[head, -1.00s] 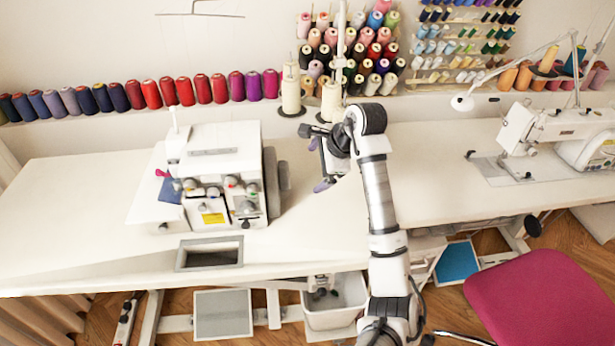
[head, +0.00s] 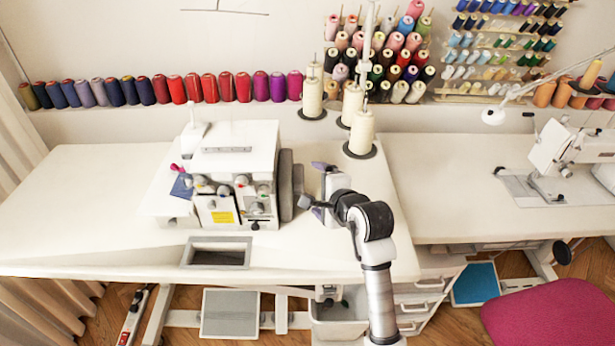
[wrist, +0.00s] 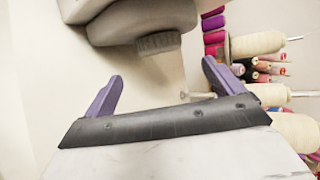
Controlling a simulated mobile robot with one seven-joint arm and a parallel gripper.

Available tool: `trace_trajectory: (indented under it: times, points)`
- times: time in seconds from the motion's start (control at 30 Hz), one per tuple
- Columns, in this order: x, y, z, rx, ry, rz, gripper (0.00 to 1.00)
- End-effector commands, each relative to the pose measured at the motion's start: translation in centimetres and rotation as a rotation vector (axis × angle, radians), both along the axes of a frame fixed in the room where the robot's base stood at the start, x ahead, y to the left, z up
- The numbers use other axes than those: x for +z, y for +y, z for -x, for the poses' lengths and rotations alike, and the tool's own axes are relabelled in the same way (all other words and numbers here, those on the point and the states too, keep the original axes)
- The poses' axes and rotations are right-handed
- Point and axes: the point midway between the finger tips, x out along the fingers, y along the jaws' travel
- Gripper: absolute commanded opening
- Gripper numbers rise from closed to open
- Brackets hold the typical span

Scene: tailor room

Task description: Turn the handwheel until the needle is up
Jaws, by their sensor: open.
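The white overlock sewing machine (head: 240,150) stands on the table. Its grey handwheel (head: 285,185) is on its right side. In the wrist view the handwheel (wrist: 140,18) is at the top, with a dark ribbed knob (wrist: 158,43) facing me. My gripper (head: 312,188) is to the right of the handwheel in the head view, close to it, fingers pointing left. Its purple fingers are wide apart and empty; in the wrist view the knob lies ahead between the fingertips (wrist: 162,68), apart from them. The needle cannot be made out.
Cream thread cones (head: 361,133) stand behind my gripper. A rectangular opening (head: 217,253) is in the table in front of the machine. Another sewing machine (head: 560,150) stands at far right.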

Motion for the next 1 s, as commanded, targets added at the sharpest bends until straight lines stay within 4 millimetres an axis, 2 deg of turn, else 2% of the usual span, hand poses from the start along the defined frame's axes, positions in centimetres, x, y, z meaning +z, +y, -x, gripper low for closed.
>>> trace_trajectory:
  times: [0.2,0.4,0.6,0.87,1.0]
  points:
    - [-1.7,1.9,-3.9,0.003,0.006,0.001,0.93]
    - [-3.2,3.1,-6.4,0.002,0.005,0.001,0.93]
    - [-3.9,3.5,-7.4,0.001,0.002,0.002,0.93]
    - [-4.0,3.5,-7.5,-0.001,0.002,0.001,0.93]
    - [-4.0,3.5,-7.5,-0.001,0.002,0.001,0.77]
